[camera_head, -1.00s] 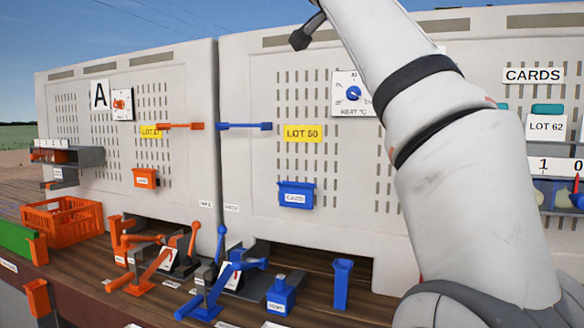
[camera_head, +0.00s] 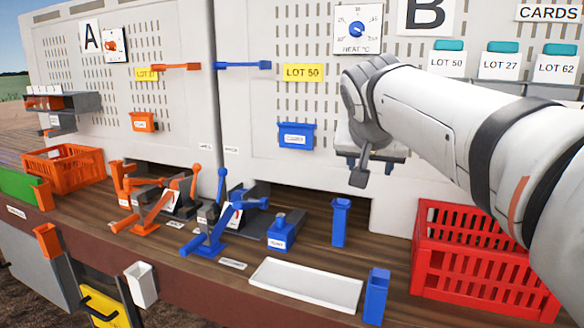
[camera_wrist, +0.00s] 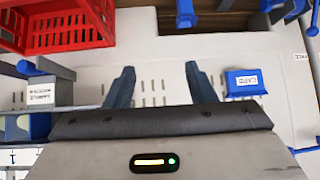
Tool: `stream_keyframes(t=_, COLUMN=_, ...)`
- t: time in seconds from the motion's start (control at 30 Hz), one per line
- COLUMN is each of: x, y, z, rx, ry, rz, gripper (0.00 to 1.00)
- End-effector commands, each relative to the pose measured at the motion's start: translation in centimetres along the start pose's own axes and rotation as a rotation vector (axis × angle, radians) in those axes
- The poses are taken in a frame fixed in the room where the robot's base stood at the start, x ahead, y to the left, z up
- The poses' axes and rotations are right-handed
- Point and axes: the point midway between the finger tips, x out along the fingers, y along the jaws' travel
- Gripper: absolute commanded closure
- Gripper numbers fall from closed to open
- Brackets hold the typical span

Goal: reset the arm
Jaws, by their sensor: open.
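My arm comes in from the right in the head view and ends in my gripper (camera_head: 360,172), which hangs in front of the panel marked B, above the dark opening. In the wrist view my gripper (camera_wrist: 158,80) shows two dark fingers spread apart with nothing between them. The perforated white panel lies behind the fingers. In the head view the fingertips are small and partly hidden by the wrist.
A red crate (camera_head: 427,240) stands at the right below my arm. A white tray (camera_head: 310,285), blue posts (camera_head: 340,222) and blue and orange levers (camera_head: 205,240) stand on the wooden deck. A blue bin (camera_head: 296,136) hangs on the panel left of my gripper.

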Motion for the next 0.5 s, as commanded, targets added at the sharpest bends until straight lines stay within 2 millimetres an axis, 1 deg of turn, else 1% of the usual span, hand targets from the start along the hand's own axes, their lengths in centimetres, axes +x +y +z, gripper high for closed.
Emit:
stream_keyframes(t=0.03, x=1.2, y=1.0, z=3.4, rx=-0.037, ry=-0.064, rz=0.002, gripper=0.5)
stream_keyframes(t=0.07, x=1.9, y=1.5, z=5.3, rx=-0.062, ry=-0.101, rz=-0.001, gripper=0.5)
stream_keyframes(t=0.1, x=2.6, y=2.1, z=7.9, rx=-0.092, ry=-0.15, rz=-0.006, gripper=0.5)
stream_keyframes(t=0.17, x=3.7, y=3.1, z=12.0, rx=-0.134, ry=-0.222, rz=-0.017, gripper=0.5)
stream_keyframes(t=0.2, x=4.3, y=3.7, z=14.7, rx=-0.159, ry=-0.268, rz=-0.027, gripper=0.5)
stream_keyframes(t=0.27, x=4.9, y=4.6, z=18.5, rx=-0.193, ry=-0.333, rz=-0.042, gripper=0.5)
stream_keyframes(t=0.3, x=5.2, y=5.1, z=20.9, rx=-0.212, ry=-0.373, rz=-0.054, gripper=0.5)
stream_keyframes(t=0.37, x=5.6, y=5.9, z=24.4, rx=-0.236, ry=-0.427, rz=-0.071, gripper=0.5)
stream_keyframes(t=0.4, x=5.7, y=6.3, z=26.6, rx=-0.251, ry=-0.46, rz=-0.084, gripper=0.5)
stream_keyframes(t=0.5, x=5.9, y=7.2, z=31.2, rx=-0.276, ry=-0.529, rz=-0.113, gripper=0.5)
